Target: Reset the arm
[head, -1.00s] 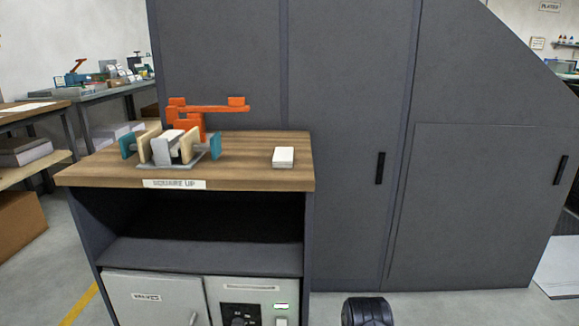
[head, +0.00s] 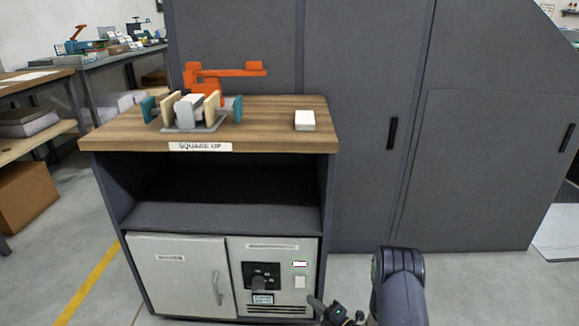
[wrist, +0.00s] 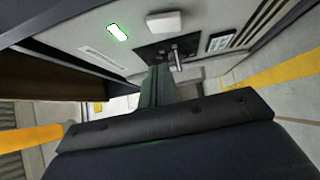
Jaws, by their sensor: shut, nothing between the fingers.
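My arm (head: 400,285) rises at the bottom of the head view, right of the cabinet. My gripper (head: 335,314) is low in front of the cabinet's lower right corner, partly cut off by the frame edge. In the wrist view my gripper (wrist: 158,85) shows as narrow dark fingers, shut and empty, pointing toward a pale control panel (wrist: 110,35). The panel carries a lit green indicator (wrist: 117,32), a white button (wrist: 164,22) and a dark dial plate (wrist: 172,47). I cannot tell whether the fingers touch the panel.
Tall grey lockers (head: 350,130) stand behind. Floor right of the cabinet is clear.

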